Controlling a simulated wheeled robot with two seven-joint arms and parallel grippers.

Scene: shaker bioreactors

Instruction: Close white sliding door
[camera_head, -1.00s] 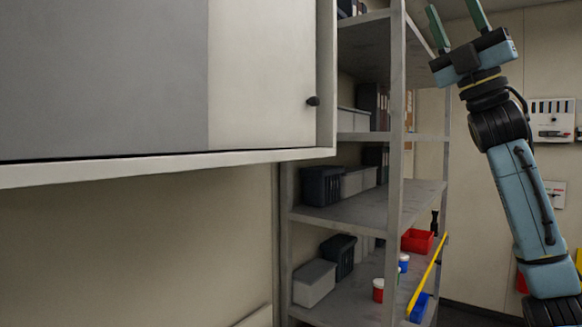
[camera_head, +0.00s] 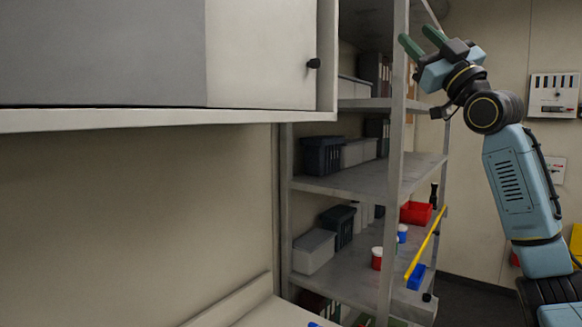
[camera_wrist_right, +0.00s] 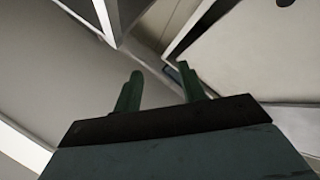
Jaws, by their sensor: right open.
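The white sliding door (camera_head: 260,55) is the pale panel at the right of the wall cabinet, beside a grey panel (camera_head: 100,52). A small black knob (camera_head: 313,63) sits near its right edge. My right gripper (camera_head: 414,36) is open and empty, to the right of the cabinet and apart from the knob, with its fingers pointing up and left. In the right wrist view its two green fingers (camera_wrist_right: 161,80) are spread with nothing between them. A dark round knob (camera_wrist_right: 285,2) shows at the top right there. My left gripper is not in view.
A grey metal shelf rack (camera_head: 370,180) with boxes and bins stands right of the cabinet, its post (camera_head: 393,150) left of my right arm. A yellow bar (camera_head: 425,246) and a red bin (camera_head: 416,213) are on it. A pale worktop (camera_head: 270,312) lies below the cabinet.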

